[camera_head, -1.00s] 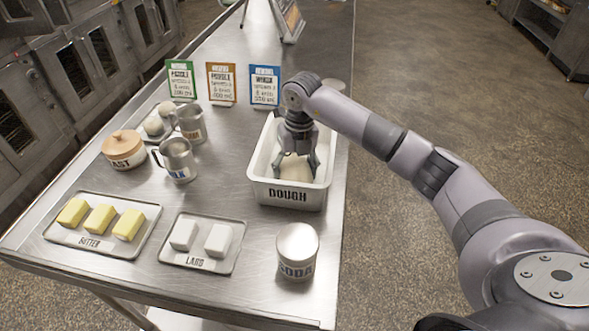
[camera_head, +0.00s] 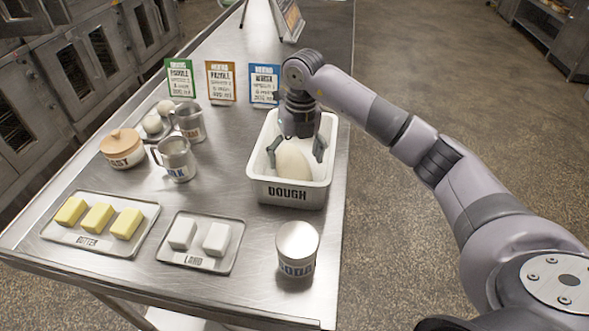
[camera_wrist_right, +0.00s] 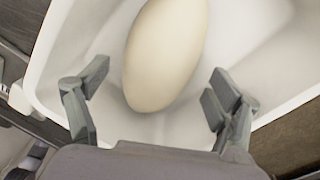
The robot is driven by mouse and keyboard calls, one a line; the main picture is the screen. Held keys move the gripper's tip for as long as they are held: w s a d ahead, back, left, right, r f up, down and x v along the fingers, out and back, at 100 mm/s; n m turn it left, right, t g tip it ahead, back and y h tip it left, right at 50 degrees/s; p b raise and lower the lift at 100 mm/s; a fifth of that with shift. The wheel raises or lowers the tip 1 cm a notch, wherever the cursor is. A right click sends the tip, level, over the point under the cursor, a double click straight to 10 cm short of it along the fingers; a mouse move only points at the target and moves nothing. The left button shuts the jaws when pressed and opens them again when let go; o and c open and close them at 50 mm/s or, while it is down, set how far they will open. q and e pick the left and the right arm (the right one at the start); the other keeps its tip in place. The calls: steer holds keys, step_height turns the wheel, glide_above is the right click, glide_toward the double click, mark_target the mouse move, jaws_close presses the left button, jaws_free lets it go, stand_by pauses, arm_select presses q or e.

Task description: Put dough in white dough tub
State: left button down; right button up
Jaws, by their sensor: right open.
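The white dough tub (camera_head: 289,192), labelled DOUGH, stands near the table's right edge. The pale oval dough (camera_head: 294,160) lies inside it. My right gripper (camera_head: 296,150) is open above the tub, with its fingers apart and the dough just beyond and below them. In the right wrist view, the dough (camera_wrist_right: 167,55) lies between and ahead of the open fingers (camera_wrist_right: 158,95), touching neither. The tub's white wall (camera_wrist_right: 52,48) shows around it. My left gripper is not in view.
A soda canister (camera_head: 297,250), a lard tray (camera_head: 200,258) and a butter tray (camera_head: 85,238) stand in front. Metal jugs (camera_head: 176,158) and a yeast pot (camera_head: 122,148) are at left. Recipe cards (camera_head: 221,82) stand behind. Bare table lies left of the tub.

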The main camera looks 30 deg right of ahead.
mark_target(298, 160)
steer(key=r, duration=0.2)
steer(key=r+b, duration=0.1)
steer(key=r, duration=0.5)
steer(key=shift+d, duration=0.25)
